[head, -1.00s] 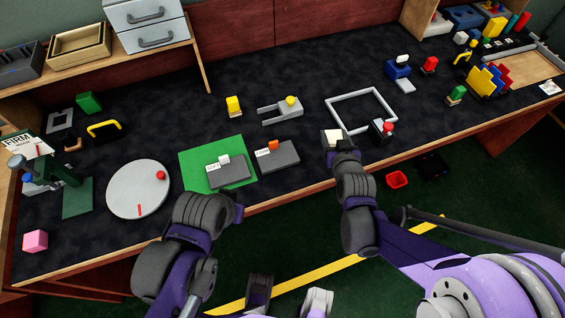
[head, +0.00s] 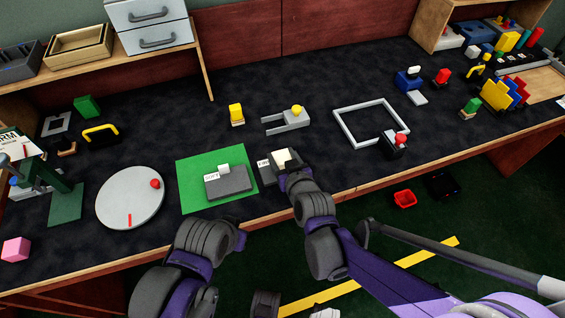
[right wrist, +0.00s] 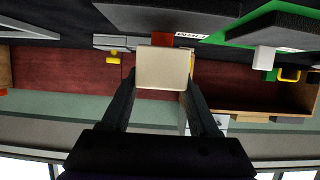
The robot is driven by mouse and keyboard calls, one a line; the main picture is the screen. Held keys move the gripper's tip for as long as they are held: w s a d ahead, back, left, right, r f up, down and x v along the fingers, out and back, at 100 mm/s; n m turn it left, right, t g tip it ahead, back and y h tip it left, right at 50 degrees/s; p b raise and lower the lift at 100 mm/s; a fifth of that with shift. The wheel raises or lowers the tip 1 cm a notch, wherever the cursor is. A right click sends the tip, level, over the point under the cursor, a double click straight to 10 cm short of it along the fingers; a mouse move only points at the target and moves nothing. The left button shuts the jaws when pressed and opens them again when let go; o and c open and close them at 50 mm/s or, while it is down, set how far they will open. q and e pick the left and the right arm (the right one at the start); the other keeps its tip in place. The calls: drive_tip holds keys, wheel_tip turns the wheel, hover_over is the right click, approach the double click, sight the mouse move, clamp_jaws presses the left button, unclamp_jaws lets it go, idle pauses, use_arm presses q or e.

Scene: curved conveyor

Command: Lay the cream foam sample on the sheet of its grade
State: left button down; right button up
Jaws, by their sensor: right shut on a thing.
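My right gripper (head: 282,163) is shut on the cream foam sample (head: 281,156), a pale block that also shows between the fingers in the right wrist view (right wrist: 162,68). It holds the sample over or near the dark grey sheet (head: 266,173) labelled FIRM, now mostly hidden by the gripper.
A card at the far left (head: 15,142) appears to read FIRM. A grey turntable (head: 118,205) stands left of the green mat. A grey fork-shaped fixture (head: 287,121) lies behind the sheets. A square frame (head: 350,137) and a red-knobbed block (head: 394,147) are to the right.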

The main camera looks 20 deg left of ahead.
drive_tip(key=shift+f, duration=1.25)
drive_tip(key=shift+f+b, duration=0.2)
drive_tip(key=shift+b, duration=0.2)
drive_tip(key=o, duration=1.4)
drive_tip(key=shift+r, duration=0.3)
drive_tip(key=p+v, duration=0.2)
drive_tip(key=v, duration=1)
drive_tip(key=shift+f, duration=0.1)
